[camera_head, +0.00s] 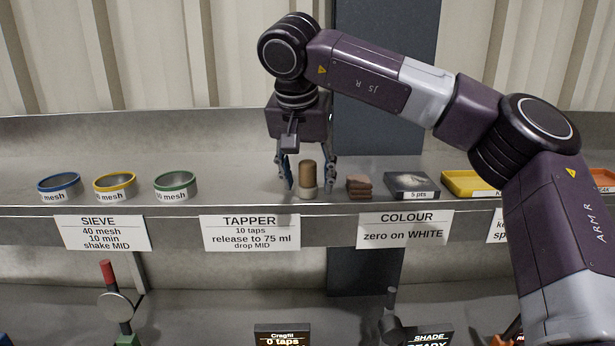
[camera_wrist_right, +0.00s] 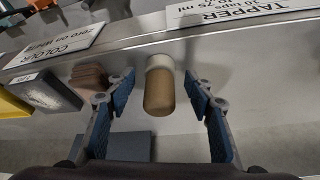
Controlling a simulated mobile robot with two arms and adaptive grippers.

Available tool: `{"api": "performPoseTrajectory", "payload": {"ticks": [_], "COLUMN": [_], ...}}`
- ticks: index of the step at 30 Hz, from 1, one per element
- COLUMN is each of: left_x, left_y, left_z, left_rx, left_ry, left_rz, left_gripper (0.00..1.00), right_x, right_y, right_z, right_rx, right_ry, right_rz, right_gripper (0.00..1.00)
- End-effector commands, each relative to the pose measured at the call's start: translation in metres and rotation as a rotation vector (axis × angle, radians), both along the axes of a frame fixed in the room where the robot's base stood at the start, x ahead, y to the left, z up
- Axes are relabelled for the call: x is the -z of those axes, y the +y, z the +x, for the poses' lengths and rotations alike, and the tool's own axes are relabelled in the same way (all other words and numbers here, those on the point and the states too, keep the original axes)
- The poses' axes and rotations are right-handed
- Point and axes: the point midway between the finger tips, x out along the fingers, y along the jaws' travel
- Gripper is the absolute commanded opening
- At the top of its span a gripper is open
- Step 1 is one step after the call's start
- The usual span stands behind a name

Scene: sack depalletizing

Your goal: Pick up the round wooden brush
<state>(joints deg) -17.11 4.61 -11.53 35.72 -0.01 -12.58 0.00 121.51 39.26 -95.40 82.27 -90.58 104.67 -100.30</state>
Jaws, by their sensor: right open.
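The round wooden brush (camera_head: 308,174) appears as a small upright cylinder, brown above with a pale band at its bottom, on the steel shelf behind the TAPPER label. My right gripper (camera_head: 308,186) is open and points down, with its fingers on either side of the brush. In the right wrist view, the brush (camera_wrist_right: 160,90) lies between the two blue-padded fingertips of the right gripper (camera_wrist_right: 161,82), with a gap on each side. My left gripper is not in view.
A stack of brown pieces (camera_head: 359,187) stands close to the right of the brush. Beyond it are a dark box (camera_head: 411,185) and a yellow tray (camera_head: 463,183). Three ringed sieves, blue (camera_head: 60,187), yellow (camera_head: 115,186) and green (camera_head: 176,186), stand left, with free shelf between.

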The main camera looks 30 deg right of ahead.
Motion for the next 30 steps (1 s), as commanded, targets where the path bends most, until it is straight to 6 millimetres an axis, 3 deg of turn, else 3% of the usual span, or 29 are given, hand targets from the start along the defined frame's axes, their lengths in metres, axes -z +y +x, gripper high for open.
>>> {"api": "performPoseTrajectory", "payload": {"ticks": [3, 15, 24, 30], "left_x": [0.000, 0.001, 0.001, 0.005], "left_y": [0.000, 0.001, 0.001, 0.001], "left_z": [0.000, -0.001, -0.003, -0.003], "left_rx": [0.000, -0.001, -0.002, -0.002], "left_ry": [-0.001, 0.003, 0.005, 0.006], "left_rz": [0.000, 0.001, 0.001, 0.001], "left_gripper": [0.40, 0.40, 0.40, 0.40], "right_x": [0.000, 0.000, -0.002, -0.019], "right_y": [0.000, 0.000, 0.000, 0.000], "right_z": [0.000, 0.000, 0.000, 0.001], "right_rx": [0.000, 0.000, 0.000, 0.001], "right_ry": [0.000, 0.000, -0.001, -0.004], "right_rz": [0.000, 0.000, -0.001, 0.000], "right_gripper": [0.47, 0.03, 0.03, 0.03]}}
